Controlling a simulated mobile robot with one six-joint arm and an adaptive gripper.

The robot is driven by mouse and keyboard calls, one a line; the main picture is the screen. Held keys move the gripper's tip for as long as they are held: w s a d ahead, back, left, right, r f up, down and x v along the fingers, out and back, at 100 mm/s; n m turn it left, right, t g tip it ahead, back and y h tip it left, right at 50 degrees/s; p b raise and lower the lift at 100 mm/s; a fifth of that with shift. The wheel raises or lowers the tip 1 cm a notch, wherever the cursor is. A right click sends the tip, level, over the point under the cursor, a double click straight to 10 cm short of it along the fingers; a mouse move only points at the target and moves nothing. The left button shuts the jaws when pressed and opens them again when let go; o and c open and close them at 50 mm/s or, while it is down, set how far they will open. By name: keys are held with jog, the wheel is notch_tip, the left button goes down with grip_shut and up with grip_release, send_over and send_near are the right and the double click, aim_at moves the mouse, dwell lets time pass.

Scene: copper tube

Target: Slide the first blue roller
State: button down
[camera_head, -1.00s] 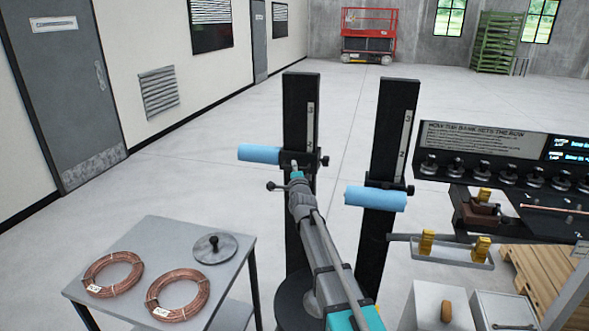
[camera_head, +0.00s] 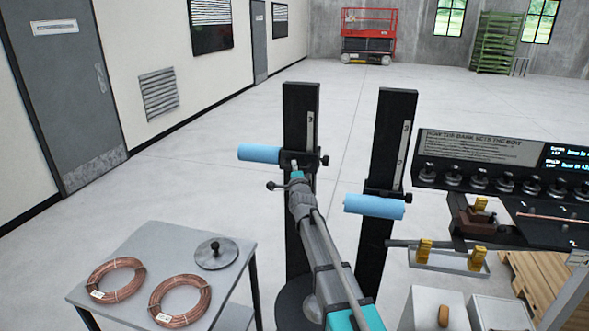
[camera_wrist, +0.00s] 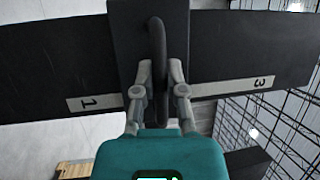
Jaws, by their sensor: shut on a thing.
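The left blue roller (camera_head: 259,153) sticks out to the left of a black upright post (camera_head: 301,105), on a dark carriage (camera_head: 317,161). The carriage sits a little below the 3 mark. My gripper (camera_head: 296,174) reaches it from the front. In the wrist view, my gripper (camera_wrist: 158,72) is shut on the dark bar handle (camera_wrist: 157,45) of the carriage, between the 1 and 3 of the scale. The right blue roller (camera_head: 374,206) sits lower on a second black post (camera_head: 396,125). The roller itself is not visible in the wrist view.
A grey table (camera_head: 168,240) at the lower left holds two copper coils (camera_head: 117,281) and a knobbed disc (camera_head: 216,254). A dark bench with a row of knobs (camera_head: 478,176) and a tray (camera_head: 448,261) stand at the right.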

notch_tip(320, 180, up, 16)
jog(key=p, duration=1.5)
jog(key=shift+r, duration=0.15)
jog(key=c, duration=0.7)
grip_release()
jog(key=shift+f, duration=0.2)
notch_tip(320, 180, down, 20)
jog(key=r+b, duration=0.1)
jog(key=b, duration=1.9)
jog(key=shift+s+d+f+n+g+y+b, duration=0.2)
jog(key=shift+s+f+n+g, duration=0.7)
jog(key=shift+s, duration=1.65)
jog(key=shift+s+d+f+n+g+y+b, duration=0.15)
jog(key=shift+s+d+f+n+g, duration=0.25)
jog(key=shift+s+f, duration=1.55)
jog(key=shift+s+d+f+n+g+y+b, duration=0.15)
jog(key=shift+s+f+n+g, duration=0.45)
jog(key=shift+s, duration=2.5)
